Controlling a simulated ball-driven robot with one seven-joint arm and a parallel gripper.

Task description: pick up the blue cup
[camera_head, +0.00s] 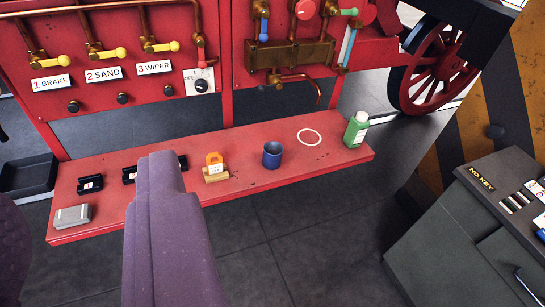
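The blue cup (272,154) stands upright on the red shelf (310,160), a little right of the shelf's middle. A purple part of my own body rises in the foreground left of the cup and hides part of the shelf. No gripper fingertips can be made out.
An orange item on a tan block (216,173) stands just left of the cup. A white ring mark (309,137) and a green bottle (356,129) are to its right. The red panel with valves (290,55) rises behind. A grey console (480,225) stands at right.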

